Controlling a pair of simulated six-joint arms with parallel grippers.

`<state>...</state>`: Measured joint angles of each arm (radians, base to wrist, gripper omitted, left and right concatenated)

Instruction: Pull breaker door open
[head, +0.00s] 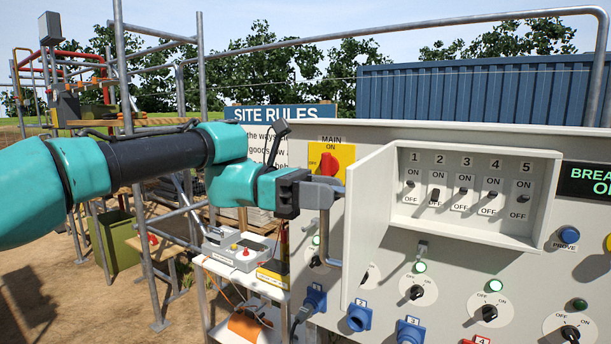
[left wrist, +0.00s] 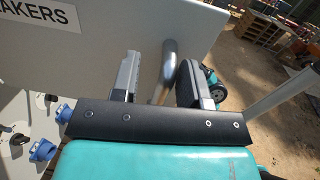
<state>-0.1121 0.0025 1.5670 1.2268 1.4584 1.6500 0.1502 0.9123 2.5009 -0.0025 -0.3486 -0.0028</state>
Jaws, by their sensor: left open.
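The breaker door (head: 366,215) is a pale grey panel that stands swung out to the left of the breaker box (head: 545,195), so the row of numbered switches shows. Its outer face, with a label ending in "AKERS", fills the upper left of the left wrist view (left wrist: 112,30). A grey bar handle (left wrist: 168,62) stands out from that face. My left gripper (head: 328,190) is open at the outer side of the door. In the left wrist view, the handle lies between its two spread fingers (left wrist: 155,85). I cannot tell whether either finger touches it. My right gripper is out of view.
Blue sockets (head: 359,317) and rotary switches sit on the panel below the door. A red MAIN switch (head: 328,163) is behind my left gripper. A grey control box (head: 237,250) on a stand and scaffold poles (head: 130,120) are to the left.

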